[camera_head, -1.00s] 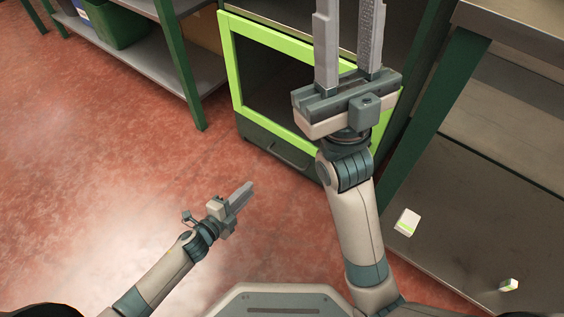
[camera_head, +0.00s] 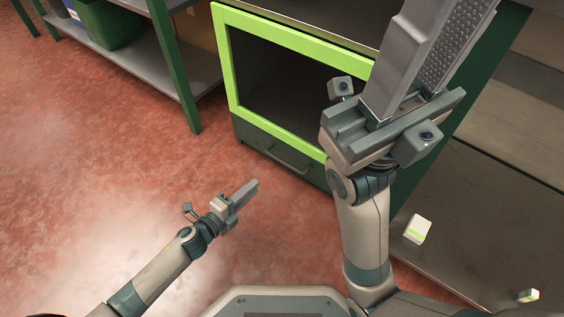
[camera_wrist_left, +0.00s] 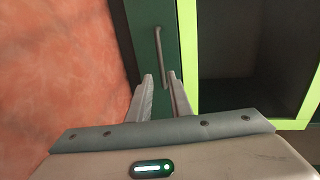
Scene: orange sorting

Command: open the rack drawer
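The rack drawer (camera_head: 257,138) is a dark green front below a lime-green frame, with a grey bar handle (camera_head: 288,160). Its front looks flush with the rack. In the left wrist view the handle (camera_wrist_left: 159,57) stands just beyond the fingertips, in line with the gap between them. My left gripper (camera_head: 254,184) is open a little and empty, in front of and below the drawer, apart from the handle. My right gripper (camera_head: 465,5) is open and empty, raised close to the head camera, and it hides the right part of the rack.
The lime-green frame (camera_head: 231,75) surrounds a dark opening above the drawer. A green-legged shelf (camera_head: 185,85) with a green bin (camera_head: 108,25) stands at the left. A small white box (camera_head: 417,229) and another (camera_head: 529,295) lie on the grey surface at right. The red floor is clear at left.

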